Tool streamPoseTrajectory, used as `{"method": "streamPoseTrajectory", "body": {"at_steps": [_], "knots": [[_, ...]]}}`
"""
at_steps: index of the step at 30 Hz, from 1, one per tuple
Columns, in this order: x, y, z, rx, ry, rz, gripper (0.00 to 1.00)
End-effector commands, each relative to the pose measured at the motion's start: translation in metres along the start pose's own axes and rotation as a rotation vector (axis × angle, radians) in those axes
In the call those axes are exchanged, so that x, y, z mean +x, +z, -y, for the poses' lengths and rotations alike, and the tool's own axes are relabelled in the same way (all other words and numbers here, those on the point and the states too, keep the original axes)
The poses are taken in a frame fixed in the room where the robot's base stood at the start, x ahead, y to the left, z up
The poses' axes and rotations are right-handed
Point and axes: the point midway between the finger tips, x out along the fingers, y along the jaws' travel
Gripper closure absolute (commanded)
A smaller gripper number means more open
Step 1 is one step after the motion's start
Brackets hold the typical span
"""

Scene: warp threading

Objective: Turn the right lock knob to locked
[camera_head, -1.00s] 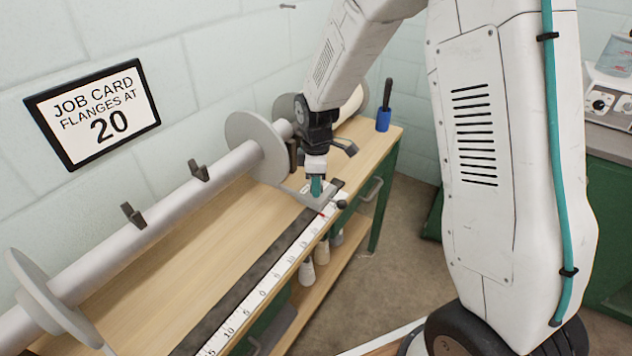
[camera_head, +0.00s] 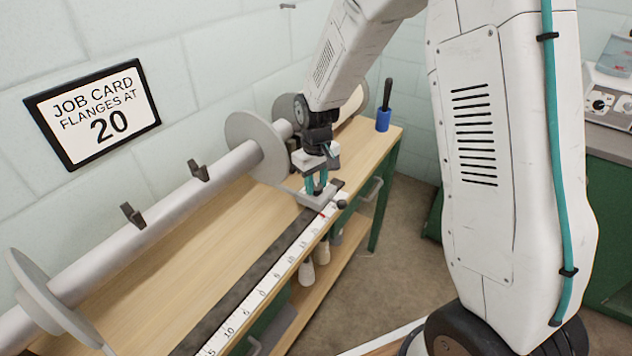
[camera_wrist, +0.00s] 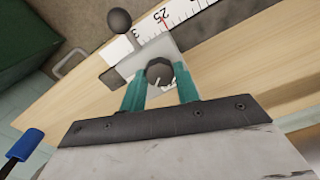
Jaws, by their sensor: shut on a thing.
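The right lock knob (camera_wrist: 159,72) is a dark round knob with a light pointer line, seen from above in the wrist view. It sits on a grey slide bracket (camera_wrist: 185,66) at the ruler's end. My gripper (camera_wrist: 160,82) has its teal fingers on either side of the knob and is shut on it. In the head view my gripper (camera_head: 316,188) reaches down onto the bracket (camera_head: 318,199), and its fingers hide the knob there. A dark ball handle (camera_wrist: 119,21) stands at the bracket's end, and it also shows in the head view (camera_head: 341,204).
A white ruler (camera_head: 262,290) runs along the bench front (camera_head: 208,262), with a red mark near 25 (camera_wrist: 164,22). The beam (camera_head: 165,200) with its grey flanges (camera_head: 258,147) lies behind. A job card (camera_head: 95,114) reads 20.

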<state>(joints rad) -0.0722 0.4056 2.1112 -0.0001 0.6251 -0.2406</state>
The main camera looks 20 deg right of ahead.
Motion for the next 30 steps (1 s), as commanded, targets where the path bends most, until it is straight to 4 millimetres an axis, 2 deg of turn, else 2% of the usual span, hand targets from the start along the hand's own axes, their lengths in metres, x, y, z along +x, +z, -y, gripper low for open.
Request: {"method": "streamPoseTrajectory", "body": {"at_steps": [15,21,30], "knots": [[-0.0008,-0.0006,-0.0002,0.457,0.000,-0.002,0.92],[-0.0008,-0.0006,-0.0002,0.577,0.000,-0.002,0.92],[-0.0008,-0.0006,-0.0002,0.669,0.000,-0.002,0.92]]}}
